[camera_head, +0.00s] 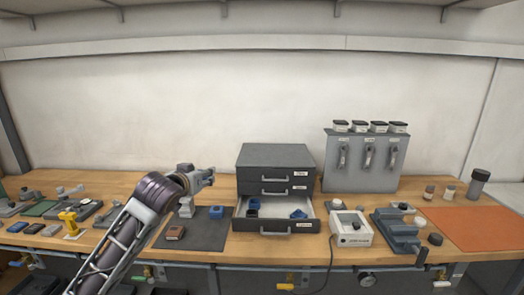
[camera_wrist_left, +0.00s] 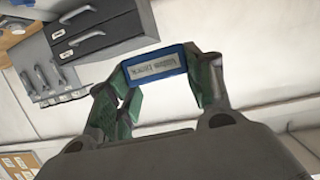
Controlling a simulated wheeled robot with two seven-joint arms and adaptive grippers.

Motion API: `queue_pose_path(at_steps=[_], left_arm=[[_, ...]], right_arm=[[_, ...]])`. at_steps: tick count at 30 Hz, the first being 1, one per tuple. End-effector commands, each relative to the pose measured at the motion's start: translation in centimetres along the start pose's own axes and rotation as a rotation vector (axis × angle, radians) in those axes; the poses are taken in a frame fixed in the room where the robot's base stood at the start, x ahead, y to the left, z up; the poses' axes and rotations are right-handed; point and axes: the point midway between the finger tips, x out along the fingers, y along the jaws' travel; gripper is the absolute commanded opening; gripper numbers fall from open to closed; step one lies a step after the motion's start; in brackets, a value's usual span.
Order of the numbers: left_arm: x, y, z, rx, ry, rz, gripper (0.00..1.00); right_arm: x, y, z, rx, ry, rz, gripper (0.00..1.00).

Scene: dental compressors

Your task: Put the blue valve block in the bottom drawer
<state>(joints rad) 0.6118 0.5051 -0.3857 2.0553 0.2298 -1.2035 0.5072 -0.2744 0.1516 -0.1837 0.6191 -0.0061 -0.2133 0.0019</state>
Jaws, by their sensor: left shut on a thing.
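My left gripper (camera_wrist_left: 165,90) is shut on the blue valve block (camera_wrist_left: 153,66), which carries a pale label too blurred to read. In the head view my left gripper (camera_head: 205,178) is raised above the dark mat, left of the drawer cabinet; the held block cannot be made out there. The grey cabinet (camera_head: 275,156) has its bottom drawer (camera_head: 276,226) pulled out, with a blue part (camera_head: 298,214) at its right and a dark blue part (camera_head: 253,204) at its left. The upper drawers look shut. My right gripper is not in view.
A dark mat (camera_head: 205,240) holds a brown block (camera_head: 175,233) and a small blue part (camera_head: 217,212). A white meter box (camera_head: 351,228) and a grey vise-like device (camera_head: 397,232) stand right of the drawer. A yellow part (camera_head: 70,223) and several tools lie at the left.

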Motion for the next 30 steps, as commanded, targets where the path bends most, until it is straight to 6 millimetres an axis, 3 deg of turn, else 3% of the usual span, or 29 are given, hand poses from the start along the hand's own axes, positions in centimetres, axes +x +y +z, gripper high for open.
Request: queue_pose_path(at_steps=[11, 21, 30], left_arm=[[-1.3, 0.1, 2.2, -0.002, 0.0, -0.007, 0.21], [-2.1, -0.1, 6.2, -0.009, -0.001, -0.023, 0.21], [-2.5, -0.5, 9.8, -0.015, 0.0, -0.04, 0.21]], right_arm=[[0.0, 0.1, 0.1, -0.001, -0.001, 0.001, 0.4], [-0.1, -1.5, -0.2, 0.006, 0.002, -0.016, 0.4], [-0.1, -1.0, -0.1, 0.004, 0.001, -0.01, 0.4]])
